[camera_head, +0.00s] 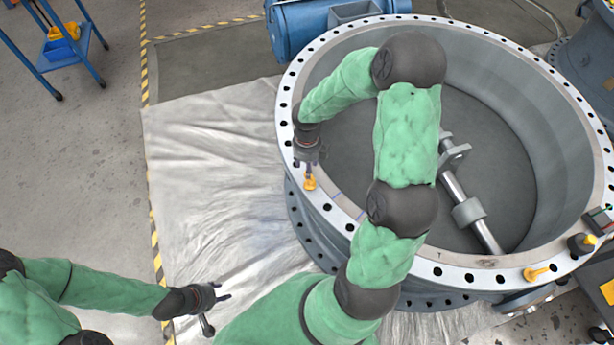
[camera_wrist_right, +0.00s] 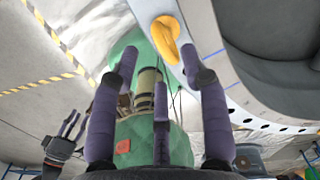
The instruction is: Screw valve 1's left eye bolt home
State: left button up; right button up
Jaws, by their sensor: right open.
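Valve 1 is the large grey ring (camera_head: 345,222) with a pale, drilled flange; its disc and shaft lie inside. The yellow left eye bolt (camera_head: 310,183) stands at the flange's left side. My right gripper (camera_head: 308,164) is above it, open, with fingers pointing down at it. In the right wrist view the eye bolt (camera_wrist_right: 165,38) shows beyond the three spread fingers (camera_wrist_right: 160,75), with no clear contact. How deep its thread sits is hidden. My left gripper (camera_head: 216,308) is open and empty, low over the sheet, away from the valve.
Another yellow eye bolt (camera_head: 536,273) lies or stands on the flange's front right. A dark tool with a yellow top (camera_head: 582,243) is at the right edge. A blue motor (camera_head: 296,30) is behind the valve. A pale sheet (camera_head: 205,160) covers the floor at left. A blue cart (camera_head: 62,48) stands farther back.

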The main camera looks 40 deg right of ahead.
aim_at(310, 181)
jog(key=shift+f+b, duration=1.1)
jog(key=shift+f, duration=1.7)
grip_shut()
